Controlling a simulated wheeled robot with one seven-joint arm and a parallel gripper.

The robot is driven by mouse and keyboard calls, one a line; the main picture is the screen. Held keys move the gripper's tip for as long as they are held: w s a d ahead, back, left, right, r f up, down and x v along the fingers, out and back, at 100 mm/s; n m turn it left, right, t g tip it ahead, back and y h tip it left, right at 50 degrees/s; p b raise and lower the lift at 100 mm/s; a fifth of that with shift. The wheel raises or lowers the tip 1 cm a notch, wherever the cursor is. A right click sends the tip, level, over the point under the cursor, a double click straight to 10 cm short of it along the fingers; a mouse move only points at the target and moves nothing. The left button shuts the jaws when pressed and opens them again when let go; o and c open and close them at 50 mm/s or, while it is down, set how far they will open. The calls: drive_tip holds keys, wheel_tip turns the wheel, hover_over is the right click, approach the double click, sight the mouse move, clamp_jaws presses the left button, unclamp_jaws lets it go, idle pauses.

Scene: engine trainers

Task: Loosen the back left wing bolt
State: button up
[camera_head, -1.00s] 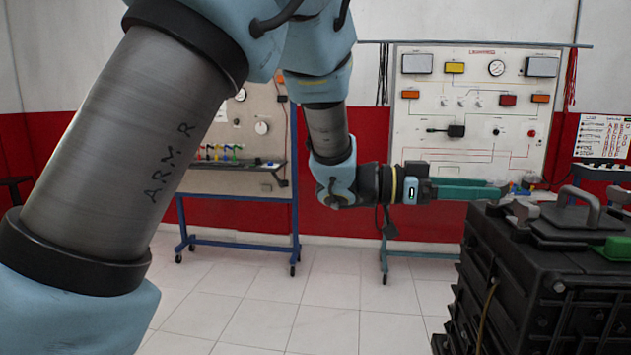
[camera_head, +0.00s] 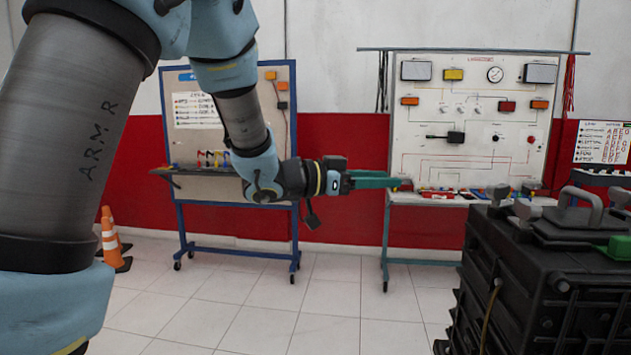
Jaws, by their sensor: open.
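My gripper (camera_head: 405,183) is at the middle of the head view, with its green fingers pointing right. It is open, with nothing seen between the fingers, and stands clear to the left of the black engine case (camera_head: 530,275). On the case top, grey wing-shaped bolt heads show at the left edge (camera_head: 497,192), just behind it (camera_head: 529,187) and at the right (camera_head: 619,196). I cannot tell for sure which one is the back left wing bolt. A grey handle (camera_head: 580,203) rises from the dark lid between them.
A green part (camera_head: 617,247) sits on the case's right side. A white trainer board (camera_head: 470,130) and a brown board on a blue frame (camera_head: 235,135) stand behind. The tiled floor between is free.

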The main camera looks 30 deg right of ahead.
drive_tip(key=w+a+f+n+t+y, duration=0.2)
drive_tip(key=w+a+n+t, duration=0.3)
drive_tip(key=w, duration=0.7)
drive_tip(key=shift+w+a+f+n+t+y+p, duration=0.15)
drive_tip(key=shift+a+f+n+t+y+p, duration=0.25)
drive_tip(key=shift+a+t, duration=1.1)
drive_tip(key=shift+d+r, duration=0.1)
drive_tip(key=shift+r, duration=0.05)
